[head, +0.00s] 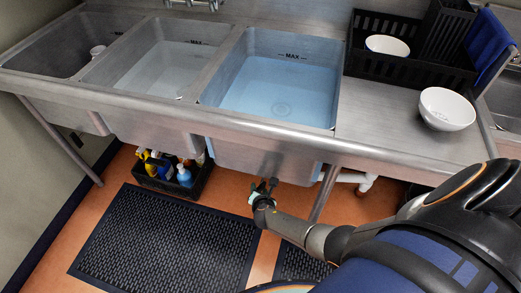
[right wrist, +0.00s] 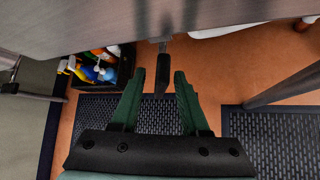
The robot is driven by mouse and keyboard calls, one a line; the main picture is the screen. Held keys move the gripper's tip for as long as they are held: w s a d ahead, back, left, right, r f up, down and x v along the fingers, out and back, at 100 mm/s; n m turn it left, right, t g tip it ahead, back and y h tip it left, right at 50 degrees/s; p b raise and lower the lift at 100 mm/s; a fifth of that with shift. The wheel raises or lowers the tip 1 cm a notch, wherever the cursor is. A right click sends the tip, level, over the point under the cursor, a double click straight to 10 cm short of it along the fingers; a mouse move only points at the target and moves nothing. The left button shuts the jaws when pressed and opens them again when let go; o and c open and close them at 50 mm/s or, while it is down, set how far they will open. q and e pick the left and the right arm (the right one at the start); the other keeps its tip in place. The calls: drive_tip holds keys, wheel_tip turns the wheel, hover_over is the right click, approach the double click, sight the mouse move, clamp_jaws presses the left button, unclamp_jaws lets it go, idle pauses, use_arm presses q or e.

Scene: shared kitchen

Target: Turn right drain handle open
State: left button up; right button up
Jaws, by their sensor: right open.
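The right drain handle (right wrist: 162,78) shows in the right wrist view as a dark grip on a metal stem, coming out from under the sink's front edge. My right gripper (right wrist: 159,88) is open. Its two green fingers stand to the left and right of the handle's grip, with a gap visible on each side. In the head view my right gripper (head: 264,186) is low in front of the right basin (head: 232,77), under the sink's front rim. There I cannot clearly separate the handle from the fingers. The right basin holds bluish water over a round drain (head: 282,108). My left gripper is not in view.
A black crate (head: 200,184) of cleaning bottles stands on the floor to the left. A sink leg (head: 325,193) and white pipe (head: 350,178) are to the right. A dark mat (head: 165,240) covers the floor. A white bowl (head: 446,108) sits on the drainboard.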

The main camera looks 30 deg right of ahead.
drive_tip(key=p+v, duration=0.6)
drive_tip(key=v, duration=0.6)
drive_tip(key=shift+r, duration=0.1)
